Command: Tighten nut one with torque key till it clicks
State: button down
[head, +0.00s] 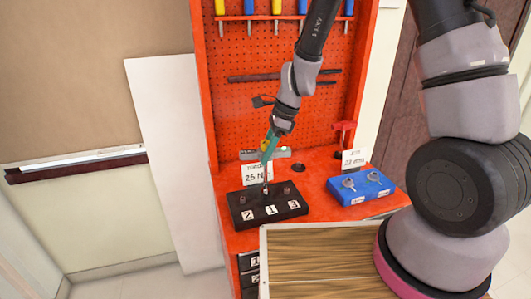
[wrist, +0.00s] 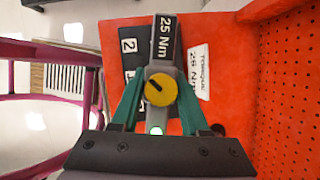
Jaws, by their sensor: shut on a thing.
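My gripper (head: 269,148) is shut on the torque key (wrist: 164,65), which carries a "25 Nm" label, a yellow round knob and a small green-white light. In the head view the key's thin shaft points down, nearly upright, to the middle of the black block (head: 236,214). The block has labels 2, 1 and 3 from left to right. The key's lower end is at the position behind label 1 (head: 271,210). Nut one is hidden or too small to make out there, so contact cannot be told. Dark nuts show behind labels 2 and 3.
The block stands on an orange bench (head: 314,180) before an orange pegboard (head: 260,60) with hanging screwdrivers. A "25 Nm" card (head: 256,173) stands behind the block. A blue block (head: 361,188) with two metal pieces is at right. A wooden surface (head: 325,262) is in front.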

aim_at(263, 141)
jog(key=shift+r, duration=2.45)
